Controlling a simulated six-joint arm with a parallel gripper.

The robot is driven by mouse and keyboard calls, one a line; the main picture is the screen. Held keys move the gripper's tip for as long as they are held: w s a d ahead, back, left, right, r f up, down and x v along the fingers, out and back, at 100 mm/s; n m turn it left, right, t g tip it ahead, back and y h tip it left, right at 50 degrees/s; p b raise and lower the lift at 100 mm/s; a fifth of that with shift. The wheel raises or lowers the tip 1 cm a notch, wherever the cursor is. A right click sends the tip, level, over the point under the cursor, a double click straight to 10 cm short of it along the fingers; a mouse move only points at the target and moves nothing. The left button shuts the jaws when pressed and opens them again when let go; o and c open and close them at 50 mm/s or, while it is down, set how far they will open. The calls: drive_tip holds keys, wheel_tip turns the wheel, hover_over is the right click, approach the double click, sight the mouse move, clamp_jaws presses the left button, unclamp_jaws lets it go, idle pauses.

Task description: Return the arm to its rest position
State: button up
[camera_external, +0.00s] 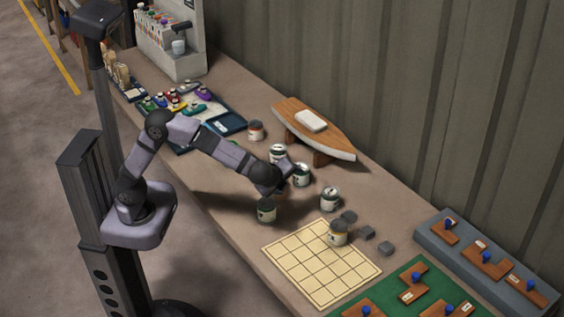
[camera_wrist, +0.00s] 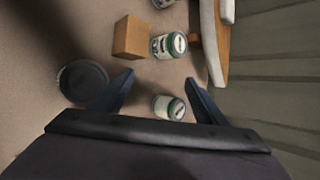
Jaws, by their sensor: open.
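My gripper (camera_external: 286,175) hangs above the bench, among several small paint tins, with my arm bent and reaching out from its base. In the wrist view my gripper (camera_wrist: 161,95) shows its two dark fingers wide apart. A pale tin with a green band (camera_wrist: 169,107) shows in the gap between them, but neither finger visibly grips it. In the external view a green-banded tin (camera_external: 301,175) stands close beside the gripper, and a dark-lidded tin (camera_external: 266,210) stands below it.
A boat hull (camera_external: 318,128) on stands lies behind the tins. A wooden block (camera_wrist: 130,37) shows in the wrist view. A yellow grid board (camera_external: 300,270) bears one tin (camera_external: 338,233). A blue tray (camera_external: 232,122) and a dispenser rack (camera_external: 168,40) stand at the far end.

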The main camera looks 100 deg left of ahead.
wheel_tip(320, 180, up, 5)
drive_tip(key=s+d+n+h+p, duration=0.3)
drive_tip(key=p, duration=0.1)
drive_tip(key=s+d+f+n+h+b, duration=0.6)
drive_tip(key=s+d+f+n+h, duration=0.35)
drive_tip(key=s+d, duration=0.45)
drive_tip(key=s+f+m+g+y+b, duration=0.15)
drive_tip(key=s+f+b, duration=0.25)
drive_tip(key=f, duration=0.4)
drive_tip(key=s+f+m+g+y+b, duration=0.1)
drive_tip(key=s+f+m+y+b, duration=0.1)
drive_tip(key=s+f+b, duration=0.45)
wheel_tip(320, 180, up, 20)
drive_tip(key=w+p, duration=0.2)
drive_tip(key=p, duration=2.1)
drive_tip(key=shift+a+f, duration=0.25)
drive_tip(key=shift+f, duration=0.1)
